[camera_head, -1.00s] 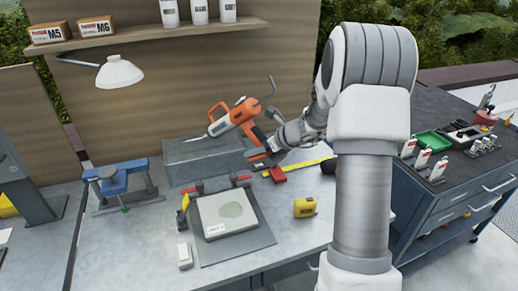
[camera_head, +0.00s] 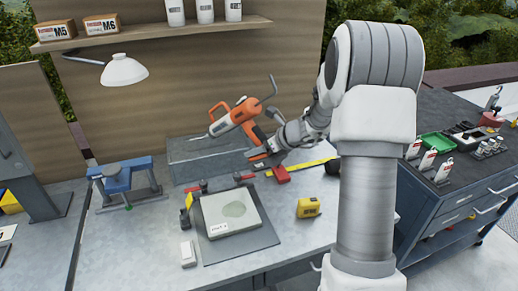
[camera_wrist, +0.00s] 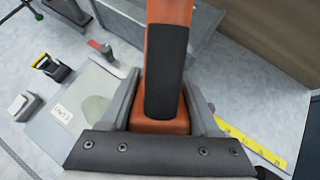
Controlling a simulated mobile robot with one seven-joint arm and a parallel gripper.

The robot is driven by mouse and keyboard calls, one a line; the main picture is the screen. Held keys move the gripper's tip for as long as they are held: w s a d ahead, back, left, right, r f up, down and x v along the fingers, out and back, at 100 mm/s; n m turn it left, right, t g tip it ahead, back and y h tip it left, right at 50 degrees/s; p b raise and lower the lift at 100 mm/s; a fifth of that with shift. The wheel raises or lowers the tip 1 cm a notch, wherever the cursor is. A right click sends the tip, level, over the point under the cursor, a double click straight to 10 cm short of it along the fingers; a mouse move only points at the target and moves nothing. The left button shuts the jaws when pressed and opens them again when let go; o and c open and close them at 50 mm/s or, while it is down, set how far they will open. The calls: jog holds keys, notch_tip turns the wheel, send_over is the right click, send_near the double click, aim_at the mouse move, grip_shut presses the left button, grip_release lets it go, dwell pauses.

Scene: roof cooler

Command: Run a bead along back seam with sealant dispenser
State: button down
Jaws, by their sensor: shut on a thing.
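The orange and grey sealant dispenser (camera_head: 240,114) is in my gripper (camera_head: 262,141), its thin nozzle pointing left over the grey metal box (camera_head: 190,170) at the back of the bench. The nozzle tip appears near the box's back upper edge; whether it touches cannot be told. In the wrist view the dispenser's orange handle with a dark grip (camera_wrist: 166,70) stands between the two fingers of my gripper (camera_wrist: 165,105), which are shut on it. The wrist view hides the nozzle. No bead of sealant can be made out. The back seam itself is too small to make out.
A wooden back panel (camera_head: 160,85) rises behind the box. A desk lamp (camera_head: 123,70) hangs at upper left, with a blue vise-like tool (camera_head: 125,178) below.

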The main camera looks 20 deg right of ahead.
jog(key=a+b, duration=0.2)
jog(key=a, duration=0.5)
jog(key=shift+r, duration=0.2)
dwell(5.2)
jog(key=shift+r, duration=0.15)
jog(key=shift+r+p, duration=2.5)
jog(key=shift+r, duration=0.4)
